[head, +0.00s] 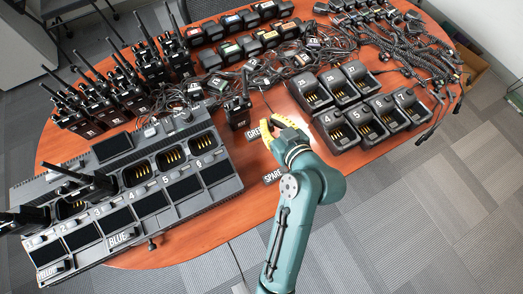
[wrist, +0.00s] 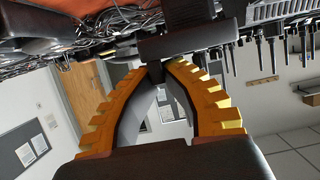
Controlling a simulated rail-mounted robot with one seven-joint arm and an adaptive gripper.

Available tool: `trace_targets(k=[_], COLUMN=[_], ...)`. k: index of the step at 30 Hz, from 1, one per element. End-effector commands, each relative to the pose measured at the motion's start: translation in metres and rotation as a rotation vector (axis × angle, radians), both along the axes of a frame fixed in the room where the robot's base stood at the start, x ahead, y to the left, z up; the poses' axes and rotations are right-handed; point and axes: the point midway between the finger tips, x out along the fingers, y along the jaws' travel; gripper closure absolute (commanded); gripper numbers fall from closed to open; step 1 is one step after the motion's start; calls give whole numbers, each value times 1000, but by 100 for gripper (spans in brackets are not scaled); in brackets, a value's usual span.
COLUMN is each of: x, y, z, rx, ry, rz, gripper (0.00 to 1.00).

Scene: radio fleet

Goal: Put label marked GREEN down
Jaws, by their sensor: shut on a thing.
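The black label marked GREEN (head: 254,132) shows in the head view with white letters, of which only the first few are visible. My gripper (head: 270,130), with yellow fingers, is shut on it and covers its right end. In the wrist view the toothed fingertips (wrist: 167,66) close on a dark block (wrist: 185,45), which appears to be the label's back. I cannot tell whether the label touches the table (head: 240,190) or is held just above it.
A SPARE label (head: 272,176) lies close below my gripper. A large multi-bay charger (head: 130,190) with BLUE (head: 123,237) and YELLOW (head: 52,271) labels stands left. A single radio (head: 238,112) stands just left of my gripper. Numbered chargers (head: 365,120) stand right, cables (head: 300,55) behind.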

Motion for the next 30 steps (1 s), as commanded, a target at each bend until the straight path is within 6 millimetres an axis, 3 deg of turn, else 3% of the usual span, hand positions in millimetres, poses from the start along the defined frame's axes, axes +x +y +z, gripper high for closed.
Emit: trace_targets(k=[15,30], x=[0,0], y=[0,0], z=[-95,-104], rx=[1,1], ry=[4,2], rz=[-2,-2], gripper=[100,100])
